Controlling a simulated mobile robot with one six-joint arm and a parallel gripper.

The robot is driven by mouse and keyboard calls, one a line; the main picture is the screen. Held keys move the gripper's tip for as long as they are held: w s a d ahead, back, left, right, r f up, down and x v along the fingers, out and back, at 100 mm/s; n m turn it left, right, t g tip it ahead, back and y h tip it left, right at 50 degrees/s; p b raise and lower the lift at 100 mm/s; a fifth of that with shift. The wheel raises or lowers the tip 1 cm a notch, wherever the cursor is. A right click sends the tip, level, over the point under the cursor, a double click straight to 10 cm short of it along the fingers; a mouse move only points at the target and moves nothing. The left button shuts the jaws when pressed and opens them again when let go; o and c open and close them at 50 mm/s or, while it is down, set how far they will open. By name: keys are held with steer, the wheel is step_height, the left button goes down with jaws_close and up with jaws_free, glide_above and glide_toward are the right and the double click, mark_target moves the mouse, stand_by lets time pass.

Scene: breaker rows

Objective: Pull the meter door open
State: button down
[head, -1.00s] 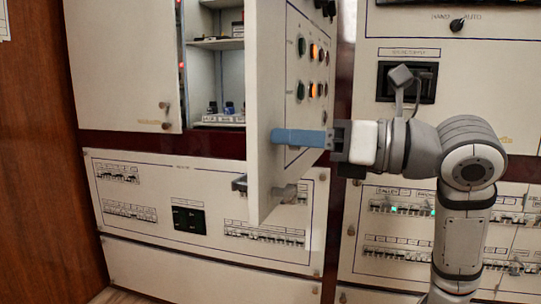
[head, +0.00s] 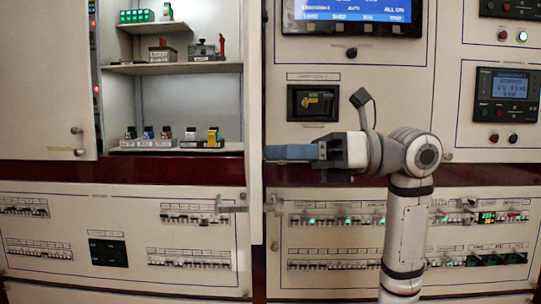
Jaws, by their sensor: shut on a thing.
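The meter door (head: 254,90) is swung out from the cabinet. It shows nearly edge-on, as a narrow upright pale strip at the centre of the head view. The open compartment (head: 190,98) behind it shows to its left. My gripper (head: 268,153), with blue fingers, comes in from the right and is shut at the door's edge. The fingertips meet the strip, and their exact hold is hidden. Small handle-like pieces (head: 231,206) stick out low beside the door, below the gripper.
Shelves (head: 180,67) in the compartment hold several small devices. A pale closed panel (head: 45,90) stands at the left. Breaker rows (head: 190,220) run below on both sides. A lit screen (head: 352,14) and a dark switch window (head: 313,102) lie above my arm.

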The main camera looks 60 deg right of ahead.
steer(key=shift+a+f, duration=0.1)
steer(key=shift+a, duration=0.05)
steer(key=c, duration=1.2)
jaws_free()
steer(key=shift+o, duration=0.2)
steer(key=v, duration=0.8)
steer(key=shift+p, duration=0.45)
steer(key=shift+w, duration=0.1)
